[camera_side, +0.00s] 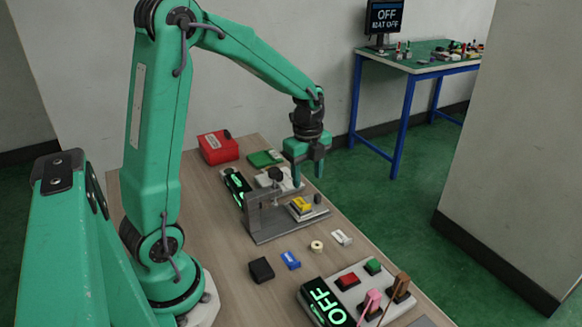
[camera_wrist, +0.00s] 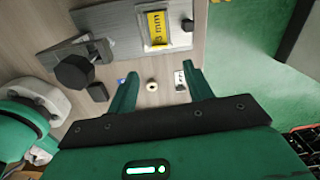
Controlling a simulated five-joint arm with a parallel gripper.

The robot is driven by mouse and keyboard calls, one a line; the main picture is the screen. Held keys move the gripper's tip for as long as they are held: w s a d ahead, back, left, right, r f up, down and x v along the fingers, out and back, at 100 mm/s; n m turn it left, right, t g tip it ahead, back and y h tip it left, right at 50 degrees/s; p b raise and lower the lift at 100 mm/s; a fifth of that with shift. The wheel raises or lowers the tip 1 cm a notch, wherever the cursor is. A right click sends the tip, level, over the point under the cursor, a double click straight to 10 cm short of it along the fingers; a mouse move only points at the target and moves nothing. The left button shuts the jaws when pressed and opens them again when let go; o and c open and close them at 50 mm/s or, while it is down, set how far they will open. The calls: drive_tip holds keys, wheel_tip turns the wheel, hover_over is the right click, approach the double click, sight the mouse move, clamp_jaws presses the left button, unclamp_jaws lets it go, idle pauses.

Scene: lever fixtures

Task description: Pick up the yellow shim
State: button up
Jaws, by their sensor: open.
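The yellow shim (camera_side: 301,204) lies on a pale block on the grey metal fixture (camera_side: 283,229), right of its upright bracket. In the wrist view the shim (camera_wrist: 157,29), marked "3 mm", sits near the top edge, beyond the fingertips. My gripper (camera_side: 308,178) is open and empty, pointing down above the far side of the fixture, higher than the shim. In the wrist view its two fingers (camera_wrist: 160,72) are spread apart and do not touch the shim. A clamp with a black knob (camera_wrist: 75,72) stands left of the shim there.
A red box (camera_side: 218,149) and a green item (camera_side: 265,158) lie at the back. A black block (camera_side: 261,270), blue piece (camera_side: 291,260), cream ring (camera_side: 317,246) and white piece (camera_side: 341,237) lie in front. A lever panel (camera_side: 349,297) and OFF display (camera_side: 326,303) stand nearer.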

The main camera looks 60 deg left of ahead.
sight(306, 205)
drive_tip(key=shift+w+a+f+m, duration=0.15)
drive_tip(key=shift+a+f+m, duration=0.1)
drive_tip(key=shift+f, duration=0.15)
drive_tip(key=shift+w+a+f+m, duration=0.1)
drive_tip(key=shift+a+f+m, duration=0.15)
drive_tip(key=shift+f, duration=0.15)
drive_tip(key=shift+d+f, duration=0.1)
drive_tip(key=shift+f, duration=1.15)
drive_tip(key=shift+f, duration=0.1)
drive_tip(key=shift+s+d+f, duration=0.1)
drive_tip(key=shift+f, duration=2.4)
drive_tip(key=c, duration=1.1)
